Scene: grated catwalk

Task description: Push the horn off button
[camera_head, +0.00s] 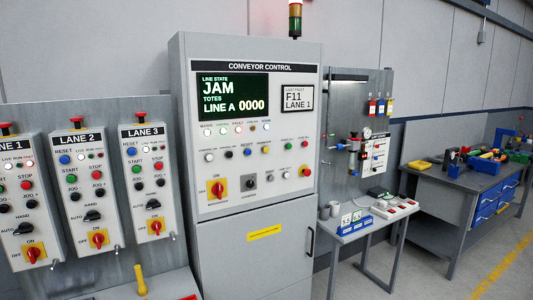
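The grey conveyor control cabinet (186,110) stands in the middle of the head view. The labels by these buttons are too small to read, so I cannot tell which one is horn off. Above them a screen (235,95) reads "JAM" and "LINE A 0000", over a row of lamps, some lit. Neither of my grippers shows.
Lane boxes with buttons, including lane 2 (82,141) and lane 3 (141,135), are mounted left of the cabinet. A red-on-yellow rotary switch (217,189) sits low on its panel. A small table (345,236) and a workbench (445,184) stand at right.

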